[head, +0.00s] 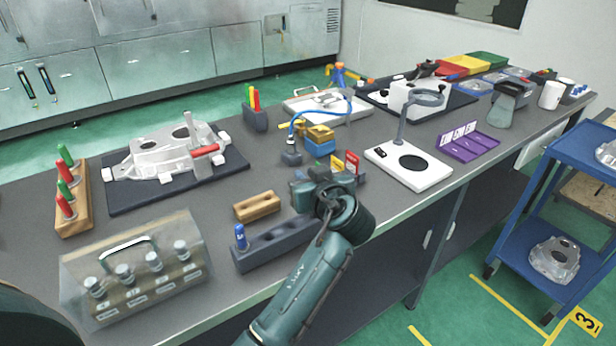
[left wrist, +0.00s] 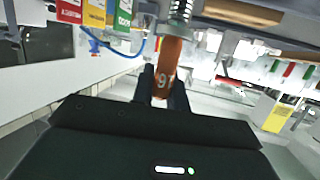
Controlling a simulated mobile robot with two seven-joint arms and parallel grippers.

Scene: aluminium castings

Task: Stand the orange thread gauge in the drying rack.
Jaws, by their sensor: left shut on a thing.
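My left gripper (head: 308,190) is above the middle of the grey bench in the head view. In the left wrist view it is shut on the orange thread gauge (left wrist: 170,62), around its handle, which bears white digits. The gauge's threaded metal end (left wrist: 181,10) sticks out beyond the fingers. The gauge is hidden behind my gripper in the head view. A long dark grey block (head: 283,246), which may be the drying rack, lies just below and left of my gripper. A blue gauge (head: 240,237) stands at its left end. My right gripper is not in view.
A wooden block with holes (head: 257,206) lies behind the dark block. A clear case (head: 135,270) stands front left, and a wooden stand (head: 72,207) with red and green gauges behind it. Colored cards (head: 345,165) and a yellow-and-blue box (head: 319,140) stand close behind my gripper.

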